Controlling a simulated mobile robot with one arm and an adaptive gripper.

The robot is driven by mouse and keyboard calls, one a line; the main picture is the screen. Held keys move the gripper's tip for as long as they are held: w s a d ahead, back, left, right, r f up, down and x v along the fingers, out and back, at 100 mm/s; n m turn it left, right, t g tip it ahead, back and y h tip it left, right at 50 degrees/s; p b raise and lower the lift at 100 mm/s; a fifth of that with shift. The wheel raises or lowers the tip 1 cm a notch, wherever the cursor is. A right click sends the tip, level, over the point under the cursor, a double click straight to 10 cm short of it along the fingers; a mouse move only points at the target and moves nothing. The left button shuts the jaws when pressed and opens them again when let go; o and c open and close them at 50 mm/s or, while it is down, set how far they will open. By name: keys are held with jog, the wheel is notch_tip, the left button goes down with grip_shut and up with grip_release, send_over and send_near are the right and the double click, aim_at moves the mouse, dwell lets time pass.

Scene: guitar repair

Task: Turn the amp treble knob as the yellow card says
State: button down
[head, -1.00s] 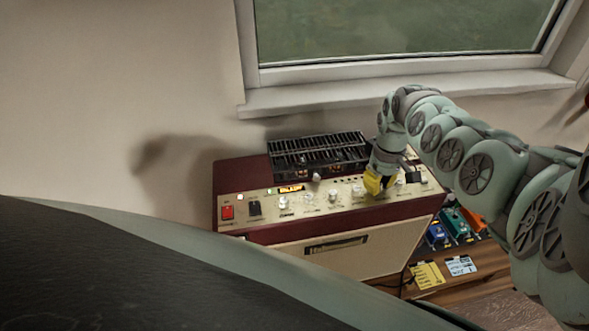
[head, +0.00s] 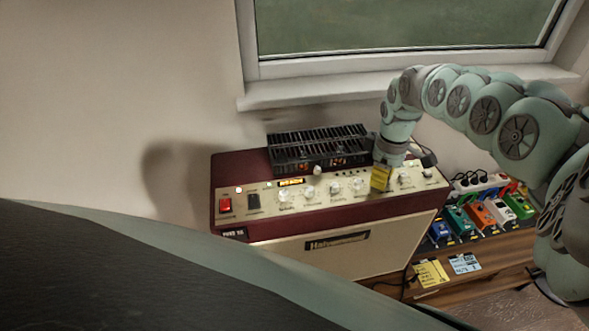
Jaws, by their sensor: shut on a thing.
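The amp (head: 300,235) is dark red with a cream control panel and a row of clear knobs (head: 335,188). My gripper (head: 381,180), with yellow at its end, points down onto the right part of that row. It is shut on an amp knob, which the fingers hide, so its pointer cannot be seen. Another knob (head: 404,180) shows just to the right. The knob labels are too small to read.
A black slotted unit (head: 318,148) sits on top of the amp behind the panel. Several coloured pedals (head: 480,217) and a white power strip (head: 480,184) stand to the right. A red switch (head: 225,205) is at the panel's left end. The window sill (head: 400,97) is behind.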

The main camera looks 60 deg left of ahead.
jog(key=c, duration=0.9)
grip_release()
jog(key=shift+o, duration=0.2)
notch_tip(320, 180, up, 12)
jog(key=shift+a, duration=0.1)
